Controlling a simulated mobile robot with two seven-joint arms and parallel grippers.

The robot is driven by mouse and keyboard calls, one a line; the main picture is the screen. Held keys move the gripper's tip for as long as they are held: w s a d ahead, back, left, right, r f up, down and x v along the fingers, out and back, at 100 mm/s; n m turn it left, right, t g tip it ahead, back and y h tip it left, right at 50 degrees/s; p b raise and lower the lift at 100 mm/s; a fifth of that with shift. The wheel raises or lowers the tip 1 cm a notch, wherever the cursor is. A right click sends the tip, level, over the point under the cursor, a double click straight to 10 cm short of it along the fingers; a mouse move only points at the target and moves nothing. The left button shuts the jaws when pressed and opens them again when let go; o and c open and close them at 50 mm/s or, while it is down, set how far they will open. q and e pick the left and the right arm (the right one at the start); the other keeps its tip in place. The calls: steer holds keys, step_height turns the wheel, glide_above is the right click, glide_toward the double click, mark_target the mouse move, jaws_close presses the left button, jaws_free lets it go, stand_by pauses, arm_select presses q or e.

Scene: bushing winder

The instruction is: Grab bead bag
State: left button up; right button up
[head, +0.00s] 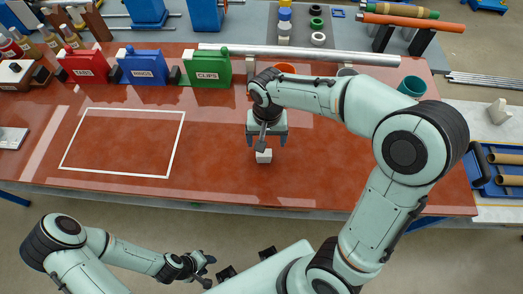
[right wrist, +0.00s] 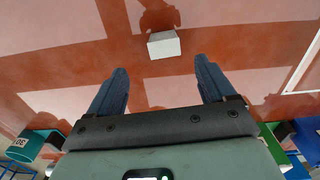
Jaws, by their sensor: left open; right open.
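A small white block-like item (head: 264,156) sits on the red-brown tabletop; I cannot tell whether it is the bead bag. It also shows in the right wrist view (right wrist: 163,44), beyond the fingertips and between their lines. My right gripper (head: 267,143) points down at it, open and empty, with the fingers apart from it. In the right wrist view, its two blue fingers (right wrist: 163,72) are spread wide. My left gripper (head: 208,266) is open, low in front of the table, away from the item.
Red (head: 84,66), blue (head: 146,67) and green (head: 208,68) cases stand along the table's back. A teal cup (head: 412,87) stands at the back right. The white-outlined area (head: 125,140) is empty.

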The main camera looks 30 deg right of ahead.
mark_target(264, 155)
step_height(264, 155, down, 4)
steer(key=shift+s+f, duration=0.1)
steer(key=shift+f, duration=0.05)
steer(key=f, duration=0.5)
steer(key=shift+w+a+f, duration=0.25)
steer(key=shift+w+f, duration=0.05)
steer(key=shift+w, duration=0.05)
steer(key=c, duration=1)
